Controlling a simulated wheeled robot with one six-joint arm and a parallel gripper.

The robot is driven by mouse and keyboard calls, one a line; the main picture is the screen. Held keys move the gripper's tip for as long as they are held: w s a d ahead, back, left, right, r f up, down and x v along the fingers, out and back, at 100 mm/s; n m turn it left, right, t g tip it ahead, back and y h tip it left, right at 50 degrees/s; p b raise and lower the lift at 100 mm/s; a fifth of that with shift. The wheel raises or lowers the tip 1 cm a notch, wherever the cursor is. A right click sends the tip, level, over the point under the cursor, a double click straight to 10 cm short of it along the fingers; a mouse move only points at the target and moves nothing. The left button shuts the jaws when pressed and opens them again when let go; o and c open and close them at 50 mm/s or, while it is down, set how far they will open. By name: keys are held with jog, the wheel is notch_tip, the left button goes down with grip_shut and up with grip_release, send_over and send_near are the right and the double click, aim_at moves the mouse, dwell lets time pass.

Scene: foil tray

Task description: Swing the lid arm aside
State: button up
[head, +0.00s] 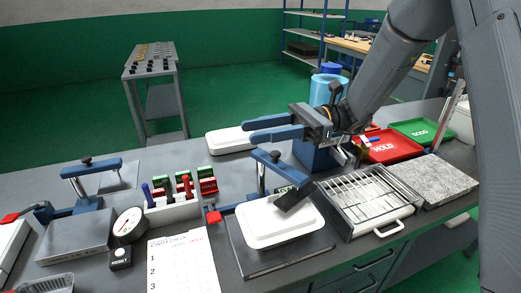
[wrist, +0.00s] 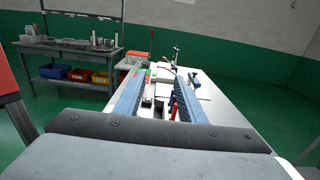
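A blue lid arm (head: 283,168) with a black knob stands on a post beside a white lidded tray (head: 280,235) in the head view. A dark flat plate (head: 294,197) sits below the arm's right end, over the tray's lid; I cannot tell whether it touches. My gripper (head: 262,129) is above and behind the lid arm, apart from it, with its blue fingers pointing left. The fingers are spread with nothing between them. In the wrist view my gripper (wrist: 158,100) also shows two separated fingers, with the bench beyond; I cannot make out the lid arm there.
A second blue arm (head: 92,168) stands over a grey block at left. A marker holder (head: 172,208), round gauge (head: 129,225) and checklist (head: 183,262) lie between. A wire rack (head: 368,196) and red HOLD tray (head: 391,145) are at right. A blue canister (head: 326,90) stands behind my gripper.

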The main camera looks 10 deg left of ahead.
notch_tip(320, 180, up, 3)
jog(key=shift+r, duration=0.1)
jog(key=shift+c, duration=0.5)
